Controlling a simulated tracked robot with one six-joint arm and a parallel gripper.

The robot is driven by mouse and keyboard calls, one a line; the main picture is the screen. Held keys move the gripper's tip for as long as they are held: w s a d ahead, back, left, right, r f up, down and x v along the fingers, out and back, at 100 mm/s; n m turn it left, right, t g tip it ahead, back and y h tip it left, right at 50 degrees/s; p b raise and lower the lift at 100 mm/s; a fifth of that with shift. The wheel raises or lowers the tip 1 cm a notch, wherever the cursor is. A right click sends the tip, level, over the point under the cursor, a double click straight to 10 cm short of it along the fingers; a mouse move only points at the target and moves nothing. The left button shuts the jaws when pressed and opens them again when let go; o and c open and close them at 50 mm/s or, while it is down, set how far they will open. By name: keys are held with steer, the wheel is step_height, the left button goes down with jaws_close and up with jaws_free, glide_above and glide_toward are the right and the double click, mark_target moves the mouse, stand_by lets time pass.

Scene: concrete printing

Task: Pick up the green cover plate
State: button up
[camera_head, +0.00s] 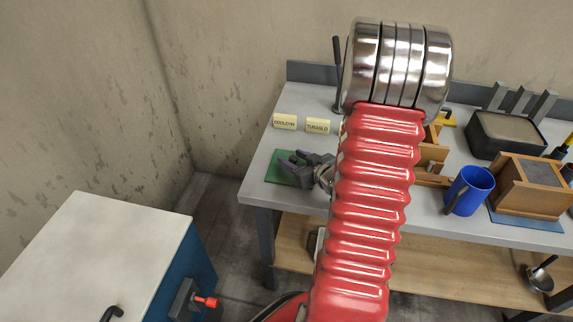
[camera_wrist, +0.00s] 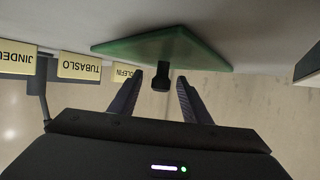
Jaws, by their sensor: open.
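The green cover plate (camera_head: 281,172) lies flat on the grey table near its left front corner, partly hidden by my gripper (camera_head: 291,161). In the wrist view the picture is upside down, and the green plate (camera_wrist: 165,46) shows beyond my gripper (camera_wrist: 158,80). A dark knob (camera_wrist: 160,82) stands out from the plate and sits between the two open fingers, with a gap on each side. The gripper holds nothing. My arm hides part of the table to the right of the plate.
Yellow label cards (camera_head: 317,126) stand behind the plate. A blue mug (camera_head: 468,190), a wooden box mould (camera_head: 532,185) and a dark tray (camera_head: 504,134) are on the table's right. A white-topped cabinet (camera_head: 107,250) stands at the lower left, apart from the table.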

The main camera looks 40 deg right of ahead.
steer(key=shift+w, duration=0.15)
stand_by(0.3)
jaws_close()
stand_by(0.4)
